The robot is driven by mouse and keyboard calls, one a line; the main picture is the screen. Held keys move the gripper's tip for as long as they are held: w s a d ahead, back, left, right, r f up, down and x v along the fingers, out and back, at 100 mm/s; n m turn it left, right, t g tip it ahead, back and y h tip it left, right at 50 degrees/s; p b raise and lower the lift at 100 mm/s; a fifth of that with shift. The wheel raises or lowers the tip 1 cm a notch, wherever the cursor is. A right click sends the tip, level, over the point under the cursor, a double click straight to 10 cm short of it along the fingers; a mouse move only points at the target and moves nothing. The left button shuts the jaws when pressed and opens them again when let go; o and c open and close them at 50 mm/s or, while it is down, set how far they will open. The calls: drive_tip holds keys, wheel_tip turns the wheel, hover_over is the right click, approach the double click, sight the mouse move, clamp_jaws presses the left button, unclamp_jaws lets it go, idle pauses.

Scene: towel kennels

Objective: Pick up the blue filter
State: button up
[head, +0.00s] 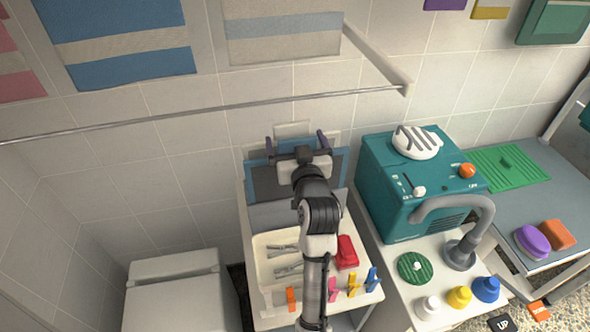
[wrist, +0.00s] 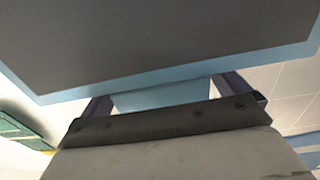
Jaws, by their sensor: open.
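The blue filter (head: 256,172) is a flat dark grey panel in a light blue frame, at the back of the white table against the tiled wall. My arm hides its middle in the head view. In the wrist view the filter (wrist: 165,45) fills the top, and a blue tab (wrist: 162,95) from its edge lies between my two dark purple fingers. My gripper (head: 294,138) is open, one finger on each side; the wrist view also shows my gripper (wrist: 165,98). I see no finger touching the tab for certain.
A cream tray (head: 258,262) with grey clips, a red object (head: 347,253) and coloured pegs lie on the table in front. A teal machine (head: 395,195) stands close on the right.

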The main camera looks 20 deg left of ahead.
drive_tip(key=shift+s+d+r, duration=0.1)
drive_tip(key=shift+s, duration=0.05)
drive_tip(key=shift+c, duration=0.4)
drive_tip(key=c, duration=1.2)
